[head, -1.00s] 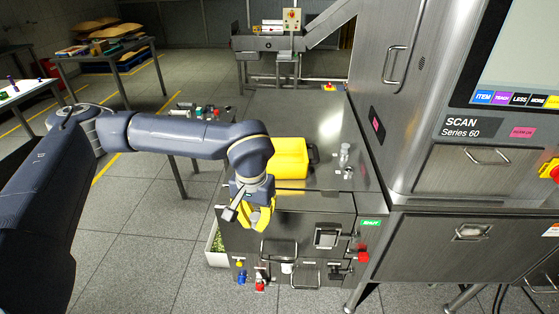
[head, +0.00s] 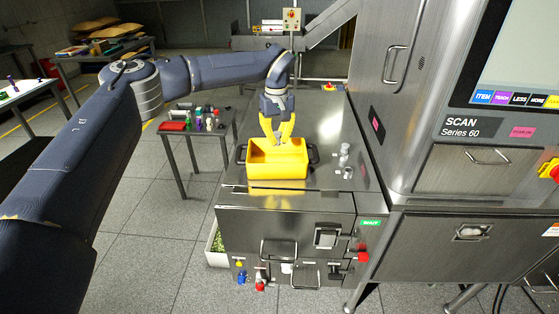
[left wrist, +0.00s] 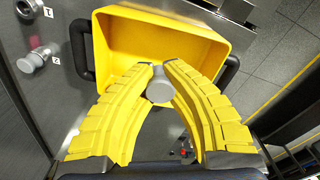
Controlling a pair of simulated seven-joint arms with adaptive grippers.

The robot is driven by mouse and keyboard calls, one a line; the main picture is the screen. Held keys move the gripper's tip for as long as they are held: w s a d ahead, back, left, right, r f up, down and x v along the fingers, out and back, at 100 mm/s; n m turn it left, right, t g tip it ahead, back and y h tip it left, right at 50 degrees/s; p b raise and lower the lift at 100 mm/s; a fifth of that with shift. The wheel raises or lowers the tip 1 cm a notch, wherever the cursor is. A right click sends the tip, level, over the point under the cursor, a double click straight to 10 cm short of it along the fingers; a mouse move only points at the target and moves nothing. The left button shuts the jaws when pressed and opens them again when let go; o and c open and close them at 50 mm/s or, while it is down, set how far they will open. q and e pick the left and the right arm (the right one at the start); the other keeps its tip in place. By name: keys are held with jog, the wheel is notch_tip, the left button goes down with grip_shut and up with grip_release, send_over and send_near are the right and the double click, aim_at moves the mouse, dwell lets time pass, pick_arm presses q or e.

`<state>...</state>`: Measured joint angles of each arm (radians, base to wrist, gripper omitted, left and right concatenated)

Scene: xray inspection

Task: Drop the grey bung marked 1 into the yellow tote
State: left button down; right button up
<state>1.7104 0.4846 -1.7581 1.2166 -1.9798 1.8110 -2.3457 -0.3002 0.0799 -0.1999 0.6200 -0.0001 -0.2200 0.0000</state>
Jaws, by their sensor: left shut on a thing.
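The yellow tote (head: 277,173) stands on the steel worktop, open at the top, with dark handles at its sides. My left gripper (head: 277,141) hangs over the tote's back part, fingers pointing down. In the left wrist view its yellow fingers (left wrist: 160,80) are shut on a grey bung (left wrist: 160,92), of which I see a round end. The tote's inner wall (left wrist: 160,35) lies beyond the fingertips. No mark shows on the held bung. My right gripper is not in view.
Other grey pieces (head: 345,150) stand on the worktop right of the tote; the left wrist view shows two grey pieces (left wrist: 31,62) beside small number tags. A side table (head: 190,133) with several small items is at left. The scanner cabinet (head: 420,100) rises at right.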

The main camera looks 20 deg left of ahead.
pick_arm(q)
jog(key=shift+n, duration=0.8)
jog(key=shift+w+a+f, duration=0.45)
jog(key=shift+f, duration=0.45)
jog(key=shift+w+a+f, duration=0.4)
jog(key=shift+a+f, duration=0.05)
jog(key=shift+f, duration=0.4)
jog(key=shift+w+a+f, duration=0.45)
jog(key=shift+f, duration=0.45)
jog(key=c, duration=1.5)
grip_release()
notch_tip(320, 180, up, 12)
